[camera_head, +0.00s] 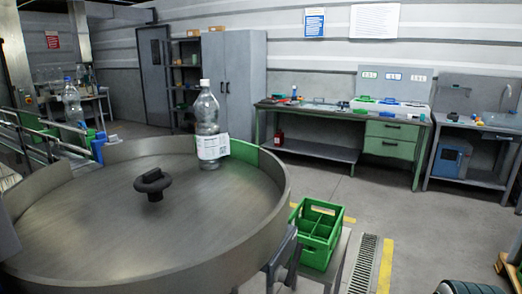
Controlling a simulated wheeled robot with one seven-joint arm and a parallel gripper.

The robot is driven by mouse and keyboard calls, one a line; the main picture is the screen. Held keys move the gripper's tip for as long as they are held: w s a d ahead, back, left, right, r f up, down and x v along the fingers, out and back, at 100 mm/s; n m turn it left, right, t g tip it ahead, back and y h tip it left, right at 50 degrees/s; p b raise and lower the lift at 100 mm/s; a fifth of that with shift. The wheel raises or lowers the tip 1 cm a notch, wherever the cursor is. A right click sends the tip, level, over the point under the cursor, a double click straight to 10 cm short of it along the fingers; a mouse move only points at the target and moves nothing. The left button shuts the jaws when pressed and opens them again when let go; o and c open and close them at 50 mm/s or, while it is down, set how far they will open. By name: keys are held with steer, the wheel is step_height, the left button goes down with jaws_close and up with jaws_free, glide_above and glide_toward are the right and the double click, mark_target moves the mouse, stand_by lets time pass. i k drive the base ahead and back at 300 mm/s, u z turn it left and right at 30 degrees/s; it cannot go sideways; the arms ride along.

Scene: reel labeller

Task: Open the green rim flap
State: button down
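The green rim flap (244,152) is a curved green section in the far right part of the round table's raised metal rim (279,178). It appears upright and in line with the rim, closing it there. A clear bottle (208,120) with a white cap and white label stands upright on the round table (95,205), just left of and partly in front of the flap, hiding its left part. I cannot tell whether the bottle touches the flap. My gripper is not in view.
A black knob (153,183) stands up from the table's middle. A green divided crate (319,233) sits on a low stand right of the table. Another bottle (72,102) stands on the conveyor at left. A workbench (340,112) lines the wall; open floor lies before it.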

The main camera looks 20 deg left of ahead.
mark_target(240, 150)
steer(key=z, duration=0.75)
steer(key=k, duration=1.05)
steer(key=z, duration=0.95)
steer(key=i, duration=1.95)
steer(key=u, duration=0.6)
steer(key=i, duration=1.65)
steer(key=u, duration=1.05)
steer(key=i, duration=1.1)
steer(key=u, duration=2)
steer(key=i, duration=0.95)
steer(key=u, duration=1.05)
steer(key=i, duration=0.7)
steer(key=u, duration=0.15)
steer(key=k, duration=0.35)
